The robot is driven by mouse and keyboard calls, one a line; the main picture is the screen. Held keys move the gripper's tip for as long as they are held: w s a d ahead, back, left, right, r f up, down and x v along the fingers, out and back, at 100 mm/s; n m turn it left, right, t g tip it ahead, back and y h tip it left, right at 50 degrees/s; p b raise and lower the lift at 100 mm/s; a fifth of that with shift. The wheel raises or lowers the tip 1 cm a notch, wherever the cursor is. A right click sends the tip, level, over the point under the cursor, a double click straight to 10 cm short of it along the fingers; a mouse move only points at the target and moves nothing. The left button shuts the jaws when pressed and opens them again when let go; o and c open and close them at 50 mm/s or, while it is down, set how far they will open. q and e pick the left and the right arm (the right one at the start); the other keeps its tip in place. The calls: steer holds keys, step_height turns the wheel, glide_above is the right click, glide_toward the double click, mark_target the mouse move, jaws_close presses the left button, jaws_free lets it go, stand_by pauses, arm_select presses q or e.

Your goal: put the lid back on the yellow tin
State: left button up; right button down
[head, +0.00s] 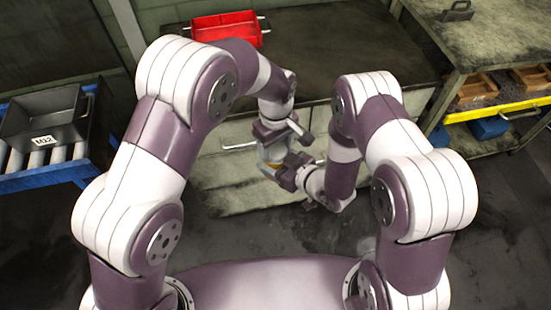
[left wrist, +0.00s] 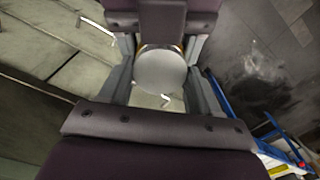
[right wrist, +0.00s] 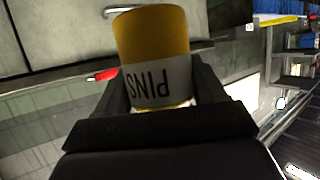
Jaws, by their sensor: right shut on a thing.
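The yellow tin (right wrist: 155,40) has a pale band reading PINS, upside down in the right wrist view. My right gripper (right wrist: 165,95) is shut on it. In the head view only a small part of the tin (head: 268,166) shows between my grippers. In the left wrist view a round grey disc, which looks like the lid (left wrist: 161,72), lies between the fingers of my left gripper (left wrist: 160,65). A little yellow shows behind its far edge. The left fingers stand on both sides of the disc and look open. Whether the lid sits fully on the tin is hidden.
A grey cabinet with a dark top (head: 340,50) stands ahead, carrying a red bin (head: 225,28). A dark bin (head: 45,118) is on a blue roller stand at left. The floor nearby is clear.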

arm_select(q)
steer(key=c, duration=0.4)
steer(key=m, duration=0.6)
steer(key=o, duration=1.1)
steer(key=shift+o, duration=0.2)
steer(key=shift+r, duration=2.3)
